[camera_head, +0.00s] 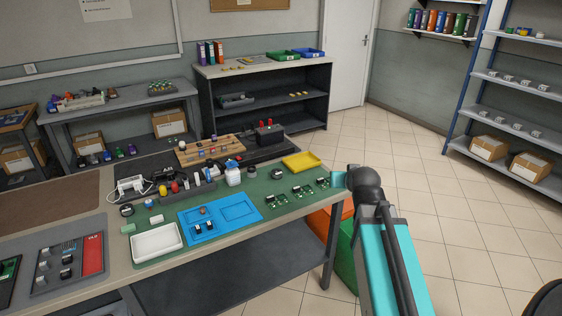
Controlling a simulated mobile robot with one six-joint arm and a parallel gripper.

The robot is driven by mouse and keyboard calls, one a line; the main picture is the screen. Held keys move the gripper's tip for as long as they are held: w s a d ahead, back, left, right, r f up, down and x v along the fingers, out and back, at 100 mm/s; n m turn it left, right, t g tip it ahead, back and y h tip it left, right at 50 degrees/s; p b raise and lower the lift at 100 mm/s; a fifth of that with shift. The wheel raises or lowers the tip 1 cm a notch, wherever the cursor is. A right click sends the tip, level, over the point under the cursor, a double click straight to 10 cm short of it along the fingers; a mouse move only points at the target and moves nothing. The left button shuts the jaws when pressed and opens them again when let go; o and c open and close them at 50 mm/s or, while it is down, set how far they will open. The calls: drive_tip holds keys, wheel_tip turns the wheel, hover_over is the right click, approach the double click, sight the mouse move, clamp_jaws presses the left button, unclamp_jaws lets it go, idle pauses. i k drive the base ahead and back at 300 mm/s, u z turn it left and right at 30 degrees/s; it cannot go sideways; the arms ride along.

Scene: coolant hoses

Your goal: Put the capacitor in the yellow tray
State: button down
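The yellow tray (302,168) lies on the green mat at the far right part of the workbench and looks empty. I cannot tell for certain which small part is the capacitor. A small brown round part (203,210) and dark small parts (208,226) sit in the blue divided tray (240,214). A dark round part (277,174) lies on the mat left of the yellow tray. My teal arm rises at the right, beside the bench's right end. My gripper's fingers do not show.
A white tray (157,241) stands left of the blue tray. Several small green circuit boards (302,192) lie at the mat's right. Behind are a white bottle (233,175) and a wooden rack (209,150). Orange (322,221) and green (346,257) bins stand beside the bench.

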sight(302, 162)
drive_tip(key=u, duration=0.65)
drive_tip(key=i, duration=0.9)
drive_tip(key=u, duration=0.5)
